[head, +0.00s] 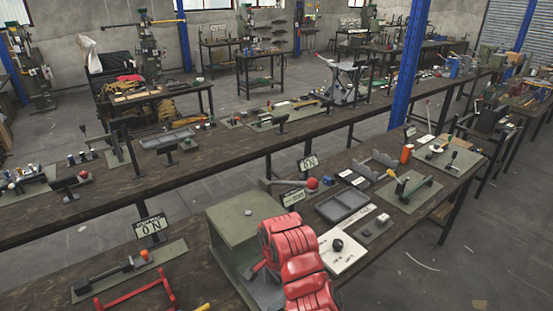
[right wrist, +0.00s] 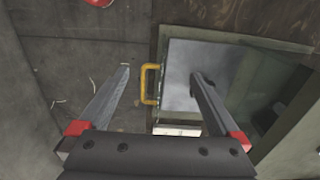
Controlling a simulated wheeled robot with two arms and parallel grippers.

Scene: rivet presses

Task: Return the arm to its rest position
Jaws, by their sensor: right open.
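My right arm (head: 292,262) is the red jointed arm at the bottom middle of the head view, beside a grey-green box. In the right wrist view my right gripper (right wrist: 160,72) has its two fingers wide apart, with nothing gripped. A yellow handle (right wrist: 144,84) shows between and beyond the fingers, beside a pale flat panel (right wrist: 178,70). I cannot tell whether the fingers touch anything. My left gripper is not in view.
The grey-green box (head: 232,212) stands on the near bench, close to my arm. A lever with a red knob (head: 311,183), a grey tray (head: 343,205) and a white plate (head: 345,258) are to its right. Red bars (head: 135,290) lie left. Floor (head: 450,250) is free at right.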

